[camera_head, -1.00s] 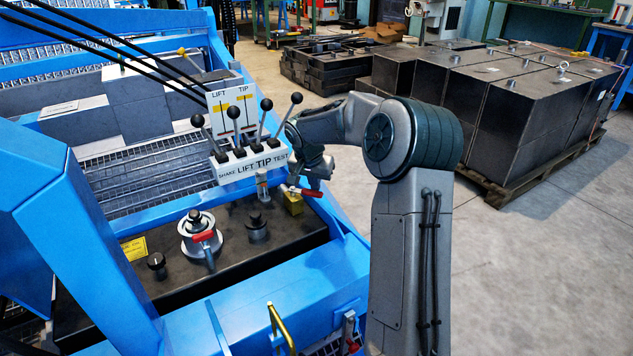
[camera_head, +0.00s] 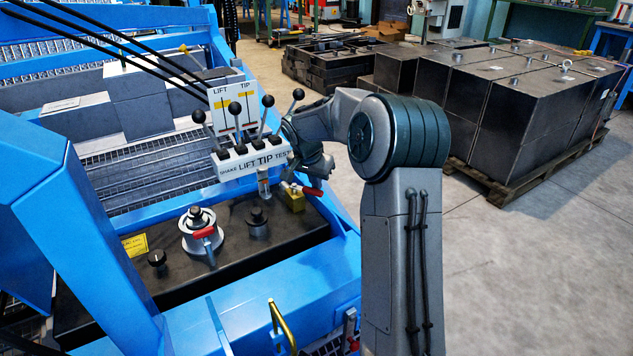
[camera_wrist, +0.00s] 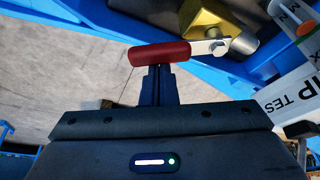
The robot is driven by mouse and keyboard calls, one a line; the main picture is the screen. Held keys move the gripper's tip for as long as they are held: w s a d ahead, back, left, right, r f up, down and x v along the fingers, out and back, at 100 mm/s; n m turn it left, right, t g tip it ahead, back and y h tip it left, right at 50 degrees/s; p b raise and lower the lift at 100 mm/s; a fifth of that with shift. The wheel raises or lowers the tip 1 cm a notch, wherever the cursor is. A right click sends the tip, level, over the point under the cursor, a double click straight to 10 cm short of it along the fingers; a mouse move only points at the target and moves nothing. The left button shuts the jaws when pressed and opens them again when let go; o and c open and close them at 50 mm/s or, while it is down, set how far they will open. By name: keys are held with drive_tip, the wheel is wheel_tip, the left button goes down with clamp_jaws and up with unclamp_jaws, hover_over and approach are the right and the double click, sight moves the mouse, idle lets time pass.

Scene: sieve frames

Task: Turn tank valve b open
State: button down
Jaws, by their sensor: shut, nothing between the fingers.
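A valve with a brass body (camera_head: 293,199) and a red lever handle (camera_head: 312,191) stands at the tank's back right corner. In the wrist view the red handle (camera_wrist: 159,53) points left from a silver stem (camera_wrist: 243,43), beside the brass body (camera_wrist: 207,22). My gripper (camera_wrist: 158,72) is shut and empty, its fingertips right at the handle's near edge; I cannot tell whether they touch. In the head view my gripper (camera_head: 318,178) is small and partly hidden by my arm. No label shows which is valve b.
A lever block (camera_head: 250,163) with several black-knobbed levers stands just left of my gripper. Blue frame beams (camera_head: 275,292) surround the dark tank top (camera_head: 185,270). Heavy dark blocks on a pallet (camera_head: 535,175) stand at right, with open floor before them.

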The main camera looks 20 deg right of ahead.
sight(313, 195)
drive_tip(key=m, duration=0.1)
drive_tip(key=s+a+m, duration=0.1)
drive_tip(key=m, duration=0.1)
drive_tip(key=shift+s+a+g+h, duration=0.2)
drive_tip(key=shift+a+g+h, duration=0.1)
drive_tip(key=shift+g, duration=0.1)
drive_tip(key=shift+s+a+m+g, duration=0.2)
drive_tip(key=shift+a+m+g, duration=0.05)
drive_tip(key=shift+m, duration=0.55)
drive_tip(key=shift+s+a+m+g, duration=0.2)
drive_tip(key=shift+a+m+g, duration=0.05)
drive_tip(key=shift+m, duration=0.55)
drive_tip(key=shift+d, duration=0.1)
